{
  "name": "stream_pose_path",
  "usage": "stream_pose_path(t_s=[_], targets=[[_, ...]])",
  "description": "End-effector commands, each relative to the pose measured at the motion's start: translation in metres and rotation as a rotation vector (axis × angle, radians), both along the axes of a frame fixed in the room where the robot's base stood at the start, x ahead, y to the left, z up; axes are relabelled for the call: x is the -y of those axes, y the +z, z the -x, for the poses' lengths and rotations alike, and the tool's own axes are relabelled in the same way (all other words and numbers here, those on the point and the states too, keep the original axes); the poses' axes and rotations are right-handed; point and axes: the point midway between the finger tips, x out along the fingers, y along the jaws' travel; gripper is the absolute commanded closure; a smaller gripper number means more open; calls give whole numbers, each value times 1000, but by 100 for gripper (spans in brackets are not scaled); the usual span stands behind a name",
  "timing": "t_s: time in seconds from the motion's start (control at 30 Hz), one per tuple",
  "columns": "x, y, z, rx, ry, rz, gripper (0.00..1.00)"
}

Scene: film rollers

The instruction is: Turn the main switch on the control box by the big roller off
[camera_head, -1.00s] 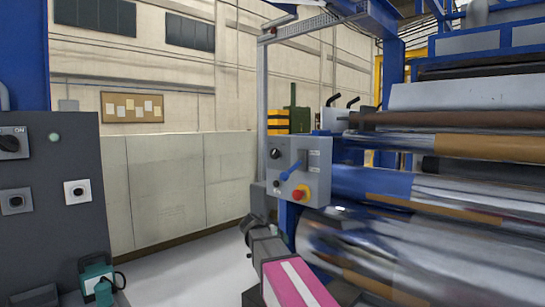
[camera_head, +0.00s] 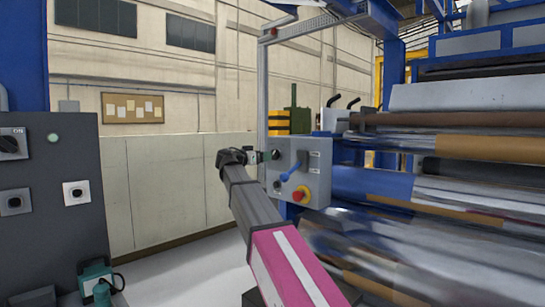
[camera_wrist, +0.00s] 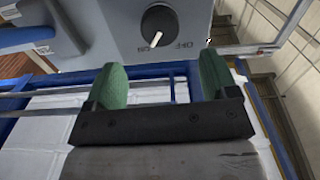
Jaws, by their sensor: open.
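The grey control box (camera_head: 301,160) stands by the big roller (camera_head: 385,250). It carries a black rotary switch (camera_head: 275,154) at its upper left. In the wrist view the switch (camera_wrist: 157,24) has a white pointer between OFF and ON labels, closer to the ON label. My gripper (camera_head: 256,155) is beside the box's left edge at switch height. In the wrist view my gripper (camera_wrist: 160,78) is open and empty, its two green fingers apart. The switch lies beyond the fingertips, roughly centred between them, with a gap visible. The fingers are hard to make out in the head view.
A dark cabinet (camera_head: 75,235) with other switches stands at left.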

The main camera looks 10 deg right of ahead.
Motion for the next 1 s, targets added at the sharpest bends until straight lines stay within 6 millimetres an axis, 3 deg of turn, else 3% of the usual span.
stream_pose_path(t_s=[0.2, 0.4, 0.87, 1.0], targets=[[33, 0, -26, -1, -1, 0, 20], [54, 0, -40, -3, 0, 0, 20], [62, -1, -45, -3, 1, 0, 20], [62, -1, -45, -3, 1, 0, 66]])
